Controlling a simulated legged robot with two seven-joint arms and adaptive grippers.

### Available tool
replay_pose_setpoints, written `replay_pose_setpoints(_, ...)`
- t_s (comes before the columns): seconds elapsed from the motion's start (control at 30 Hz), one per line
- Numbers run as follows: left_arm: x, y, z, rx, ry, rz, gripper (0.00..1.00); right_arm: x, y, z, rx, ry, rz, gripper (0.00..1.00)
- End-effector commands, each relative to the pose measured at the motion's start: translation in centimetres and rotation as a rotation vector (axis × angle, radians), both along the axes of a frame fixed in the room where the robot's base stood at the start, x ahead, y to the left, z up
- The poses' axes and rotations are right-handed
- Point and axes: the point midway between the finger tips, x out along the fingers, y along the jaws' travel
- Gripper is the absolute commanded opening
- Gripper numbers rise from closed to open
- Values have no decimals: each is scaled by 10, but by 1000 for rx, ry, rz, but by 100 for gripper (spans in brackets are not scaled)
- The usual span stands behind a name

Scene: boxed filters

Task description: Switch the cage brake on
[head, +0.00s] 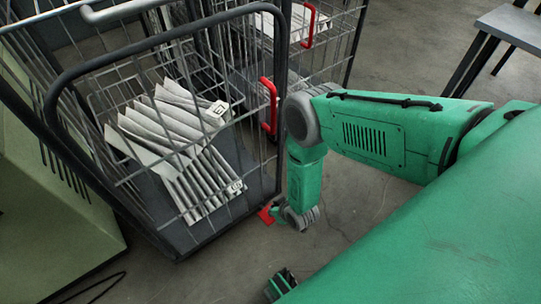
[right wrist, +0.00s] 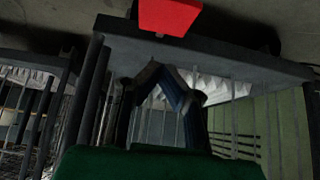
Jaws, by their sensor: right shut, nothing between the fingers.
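The cage (head: 62,78) is a grey wire roll cage with a dark base, left of centre in the head view. A red brake pedal (head: 265,214) sticks out low at its near right corner. In the right wrist view the red pedal (right wrist: 168,16) shows at the top, by the edge of the dark base (right wrist: 240,58). My right gripper (head: 280,208) is low beside the pedal, partly hidden by its wrist. Its fingers (right wrist: 162,72) are closed together and empty, just below the pedal in that picture. I cannot tell whether they touch it.
A green cabinet (head: 50,215) is at the left, a grey bench (head: 515,25) at the top right. Concrete floor between is clear.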

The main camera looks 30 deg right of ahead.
Motion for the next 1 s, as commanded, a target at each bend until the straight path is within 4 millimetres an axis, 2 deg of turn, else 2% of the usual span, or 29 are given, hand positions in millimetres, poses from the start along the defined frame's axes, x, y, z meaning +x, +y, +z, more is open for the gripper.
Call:
replay_pose_setpoints(0.03,0,0,-11,0,0,0,33,8,1,-15,0,-3,0,0)
replay_pose_setpoints(0.2,0,0,-29,0,0,0,33,25,4,-42,-1,-1,1,0)
replay_pose_setpoints(0.4,0,0,-39,0,0,0,33,19,2,-66,0,-1,0,0)
replay_pose_setpoints(0.53,0,0,-42,0,0,0,33,18,2,-72,0,0,0,0)
replay_pose_setpoints(0.87,0,0,-41,0,0,0,33,18,2,-72,0,0,0,0)
replay_pose_setpoints(1.0,0,0,-39,0,1,0,33,9,2,-73,-1,1,1,0)
